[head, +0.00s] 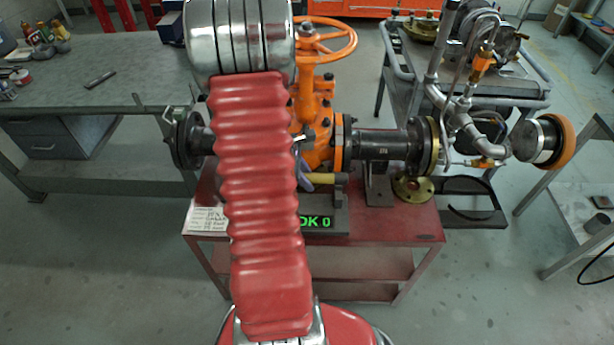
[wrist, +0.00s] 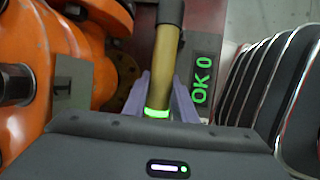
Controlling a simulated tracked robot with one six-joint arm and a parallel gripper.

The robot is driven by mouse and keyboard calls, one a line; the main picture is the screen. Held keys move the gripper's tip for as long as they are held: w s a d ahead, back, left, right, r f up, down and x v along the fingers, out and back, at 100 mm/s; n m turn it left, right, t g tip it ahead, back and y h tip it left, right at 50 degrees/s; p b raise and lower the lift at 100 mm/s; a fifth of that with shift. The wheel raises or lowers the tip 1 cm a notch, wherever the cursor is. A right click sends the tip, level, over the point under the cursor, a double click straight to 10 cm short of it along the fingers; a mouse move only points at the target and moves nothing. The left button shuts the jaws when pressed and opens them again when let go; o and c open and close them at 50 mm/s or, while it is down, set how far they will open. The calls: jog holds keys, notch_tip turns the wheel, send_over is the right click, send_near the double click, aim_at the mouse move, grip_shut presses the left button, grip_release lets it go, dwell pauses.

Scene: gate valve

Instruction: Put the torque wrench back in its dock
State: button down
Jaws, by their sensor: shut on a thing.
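The torque wrench shows in the wrist view as a yellow shaft (wrist: 164,66) with a dark end at the top and a glowing green ring low down. My gripper (wrist: 162,82) has its purple fingers on both sides of the shaft, shut on it. In the head view the yellow part of the wrench (head: 328,179) lies roughly level over a dark block (head: 338,217) with a green "OK 0" display, which looks like the dock. The display (wrist: 203,78) is right of the wrench in the wrist view. My arm hides much of the gripper; I cannot tell whether the wrench touches the block.
The orange gate valve (head: 318,140) with its handwheel (head: 325,42) stands close behind the wrench on a red table (head: 408,226). A workbench (head: 130,75) is at left, a cart (head: 400,60) at right.

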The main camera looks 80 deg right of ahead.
jog(key=shift+f, duration=3)
jog(key=c, duration=1.4)
grip_release()
jog(key=shift+f, duration=0.1)
jog(key=v, duration=1.3)
jog(key=shift+w+r, duration=0.1)
jog(key=shift+r, duration=0.3)
